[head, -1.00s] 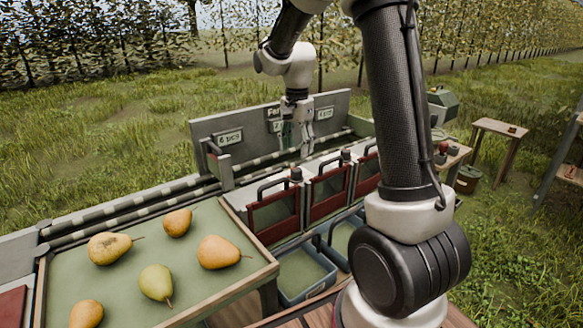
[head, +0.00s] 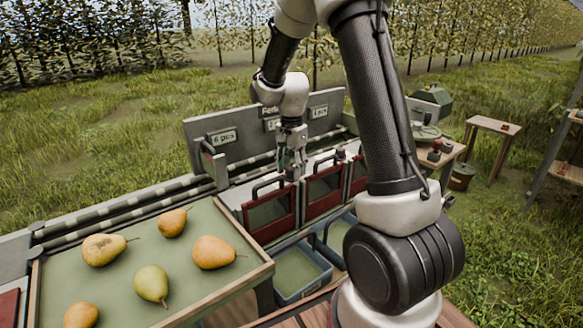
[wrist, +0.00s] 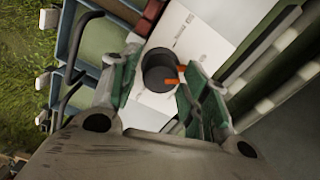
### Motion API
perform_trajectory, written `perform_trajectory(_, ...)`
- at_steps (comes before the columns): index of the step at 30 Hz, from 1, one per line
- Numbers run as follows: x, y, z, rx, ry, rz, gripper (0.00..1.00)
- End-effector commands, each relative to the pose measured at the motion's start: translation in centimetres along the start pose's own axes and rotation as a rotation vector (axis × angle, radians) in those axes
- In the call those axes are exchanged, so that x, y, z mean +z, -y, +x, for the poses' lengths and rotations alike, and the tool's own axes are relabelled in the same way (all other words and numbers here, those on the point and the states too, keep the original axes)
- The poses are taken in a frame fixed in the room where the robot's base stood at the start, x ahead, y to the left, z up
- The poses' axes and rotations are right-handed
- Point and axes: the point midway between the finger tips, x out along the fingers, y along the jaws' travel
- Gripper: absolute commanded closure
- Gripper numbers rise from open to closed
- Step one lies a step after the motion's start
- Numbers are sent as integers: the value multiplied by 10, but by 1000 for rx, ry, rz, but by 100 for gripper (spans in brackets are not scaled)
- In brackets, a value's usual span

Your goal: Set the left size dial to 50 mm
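The left size dial (wrist: 158,72) is a round black knob with orange marks on its right side, on a white plate (wrist: 205,45) with small print I cannot read. In the wrist view my gripper (wrist: 162,88) is open, with one green-padded finger on each side of the dial. I cannot tell whether the fingers touch it. In the head view my gripper (head: 291,163) points down just above the leftmost red-framed gate (head: 268,232), and mostly hides the dial.
Another dial (head: 341,152) stands on the middle gate to the right. A black handle (wrist: 72,70) curves close beside my gripper. A grey board (head: 230,124) with labels stands behind the rollers. A tray (head: 205,285) of several pears lies at front left.

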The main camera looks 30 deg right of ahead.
Motion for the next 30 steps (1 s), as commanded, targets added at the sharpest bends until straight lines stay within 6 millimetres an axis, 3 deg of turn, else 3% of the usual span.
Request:
perform_trajectory(1, 0, 0, 0, 0, 0, 0, 69)
perform_trajectory(5, 0, 0, 0, 0, 0, 0, 92)
perform_trajectory(17, 0, 0, 0, 0, 0, -63, 91)
perform_trajectory(30, 0, 1, 0, 0, 0, -411, 91)
